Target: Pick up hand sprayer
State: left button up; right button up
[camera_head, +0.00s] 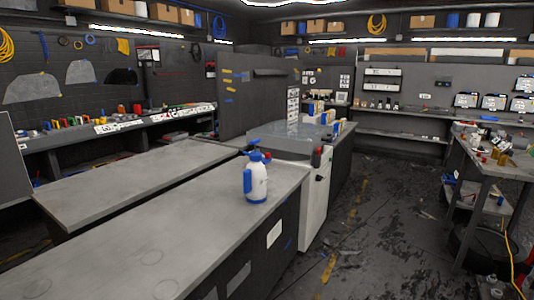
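The hand sprayer (257,183) is a white bottle with a blue base and a blue pump head. It stands upright on the grey worktop (165,225), near the far right end of that counter. A small red part shows beside its head. Nothing is touching it from my side. Neither of my grippers is in the camera_head view.
A second grey counter (135,175) runs parallel behind, with a narrow gap between. A white cabinet (315,205) stands beyond the worktop's end. The dark floor (375,235) at right is mostly open, with scraps. A cluttered workbench (490,165) stands at far right.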

aim_at(255, 179)
jog(key=z, duration=1.1)
jog(key=i, duration=3.5)
jog(key=u, duration=3.1)
jog(key=i, duration=0.55)
